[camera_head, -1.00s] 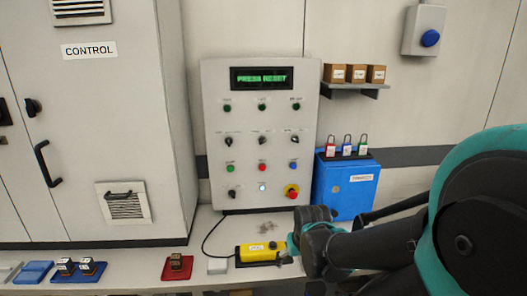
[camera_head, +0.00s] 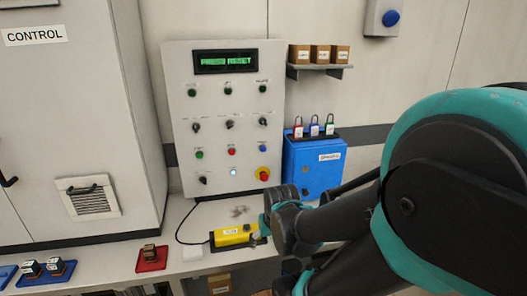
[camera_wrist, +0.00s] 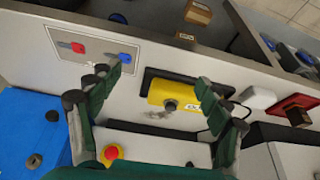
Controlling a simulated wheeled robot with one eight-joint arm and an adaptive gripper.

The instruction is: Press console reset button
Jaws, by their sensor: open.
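The grey console (camera_head: 225,110) stands against the wall in the head view, its green screen (camera_head: 227,61) reading "PRESS RESET". A small white-lit button (camera_head: 233,172) glows in its bottom row, between a black knob (camera_head: 203,180) and a red emergency stop on yellow (camera_head: 263,174). Which button is labelled reset is too small to read. My gripper (camera_wrist: 165,82) is open and empty in the wrist view, its fingers above the counter with the yellow box (camera_wrist: 174,93) between and beyond them. The emergency stop (camera_wrist: 113,152) shows low in that view; the lit button does not show there.
A blue box (camera_head: 313,169) with several padlocks on top stands right of the console. The yellow box (camera_head: 234,236) lies on the counter, cabled. A red tray (camera_head: 152,259) sits further left. A shelf (camera_head: 320,72) with cartons is above right. A tall control cabinet (camera_head: 75,120) stands left.

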